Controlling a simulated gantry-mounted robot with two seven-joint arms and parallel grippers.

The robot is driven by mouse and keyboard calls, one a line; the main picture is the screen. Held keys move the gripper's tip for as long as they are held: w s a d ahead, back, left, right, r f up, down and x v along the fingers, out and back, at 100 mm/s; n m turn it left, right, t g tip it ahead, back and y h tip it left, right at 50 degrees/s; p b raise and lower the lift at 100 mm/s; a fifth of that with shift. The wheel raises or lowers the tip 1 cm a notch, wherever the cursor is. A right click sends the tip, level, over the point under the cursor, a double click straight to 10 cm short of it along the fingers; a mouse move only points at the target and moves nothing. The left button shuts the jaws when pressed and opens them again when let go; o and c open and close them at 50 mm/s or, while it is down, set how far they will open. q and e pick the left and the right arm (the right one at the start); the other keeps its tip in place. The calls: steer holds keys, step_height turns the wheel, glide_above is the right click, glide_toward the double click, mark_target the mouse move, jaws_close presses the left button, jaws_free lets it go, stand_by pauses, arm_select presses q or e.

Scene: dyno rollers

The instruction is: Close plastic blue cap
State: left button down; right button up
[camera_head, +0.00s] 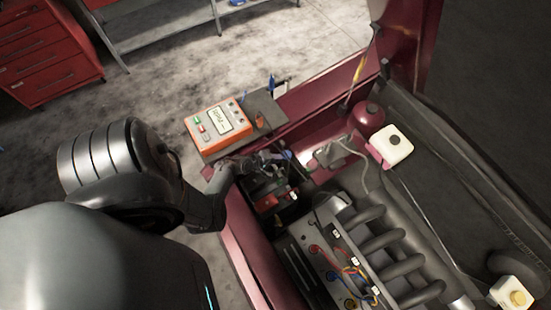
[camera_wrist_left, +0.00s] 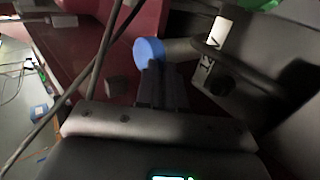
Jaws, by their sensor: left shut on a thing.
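The round blue cap (camera_wrist_left: 148,50) shows in the left wrist view at the tips of my left gripper (camera_wrist_left: 160,67). The two dark fingers are close together and shut on the cap, though the contact itself is partly hidden. A pale grey cylindrical part (camera_wrist_left: 182,48) lies just right of the cap; I cannot tell whether the cap touches it. In the head view my left gripper (camera_head: 262,160) reaches over the car's red front edge into the engine bay, and a small bit of blue (camera_head: 288,155) shows beside it. My right gripper is not in view.
An orange tester (camera_head: 215,121) sits on a dark tray beside the gripper. The engine with thick pipes (camera_head: 385,243) and a white tank with a black cap (camera_head: 391,145) lie to the right. A dark cable (camera_wrist_left: 108,50) crosses the left wrist view.

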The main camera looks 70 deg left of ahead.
arm_select(q)
steer(key=shift+s+d+f, duration=0.1)
steer(key=shift+s+f, duration=0.2)
steer(key=shift+f, duration=0.25)
steer(key=c, duration=1.3)
jaws_free()
steer(key=shift+w+r, duration=0.1)
steer(key=shift+w+r, duration=0.1)
steer(key=shift+r, duration=0.25)
steer(key=p+v, duration=0.2)
steer(key=v, duration=0.8)
steer(key=shift+s+r+p, duration=0.1)
steer(key=shift+s+p, duration=0.2)
steer(key=shift+s, duration=0.05)
